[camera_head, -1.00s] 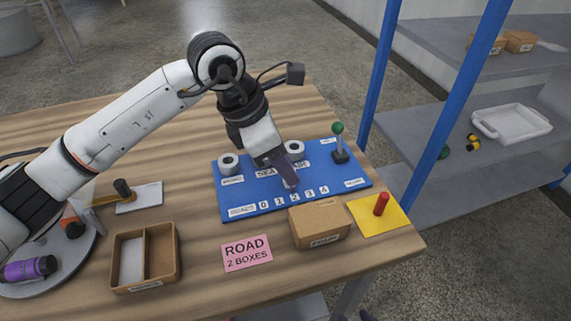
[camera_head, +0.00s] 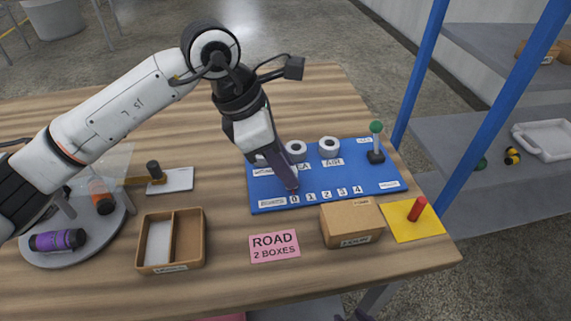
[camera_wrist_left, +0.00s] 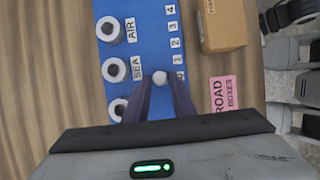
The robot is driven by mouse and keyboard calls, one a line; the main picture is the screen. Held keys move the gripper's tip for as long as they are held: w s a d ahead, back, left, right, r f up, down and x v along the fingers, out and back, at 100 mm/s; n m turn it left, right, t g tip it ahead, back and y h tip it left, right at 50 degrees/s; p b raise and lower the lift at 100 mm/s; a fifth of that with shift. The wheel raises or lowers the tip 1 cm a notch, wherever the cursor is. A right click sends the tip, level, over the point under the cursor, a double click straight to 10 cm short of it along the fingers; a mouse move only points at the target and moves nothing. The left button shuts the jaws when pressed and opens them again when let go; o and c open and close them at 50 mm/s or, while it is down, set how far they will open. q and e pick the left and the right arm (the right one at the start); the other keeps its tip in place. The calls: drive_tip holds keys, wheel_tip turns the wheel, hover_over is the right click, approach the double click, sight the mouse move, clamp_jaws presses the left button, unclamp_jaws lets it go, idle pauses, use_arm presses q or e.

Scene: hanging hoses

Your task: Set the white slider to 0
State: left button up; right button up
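The white slider (camera_wrist_left: 160,78) is a small round knob on the blue board (camera_head: 350,181), beside the row of labels 0 to 4 (camera_head: 327,193). In the left wrist view it sits between my fingertips, level with the lowest label, which I take as 0. My left gripper (camera_head: 291,187) points down at the board with its fingertips just behind the 0 label. In the left wrist view its dark fingers (camera_wrist_left: 160,84) close around the knob and appear to touch it. In the head view the fingers hide the slider. My right gripper is out of view.
White rings (camera_head: 329,146) stand along the board's back and a green-topped lever (camera_head: 376,140) at its right. In front are a pink ROAD card (camera_head: 275,246), a cardboard box (camera_head: 351,223) and a yellow plate with a red peg (camera_head: 417,209). A divided wooden tray (camera_head: 171,241) is left.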

use_arm(q)
drive_tip(key=shift+o, duration=1.1)
drive_tip(key=v, duration=1)
drive_tip(key=shift+r, duration=0.2)
drive_tip(key=shift+s+a, duration=0.1)
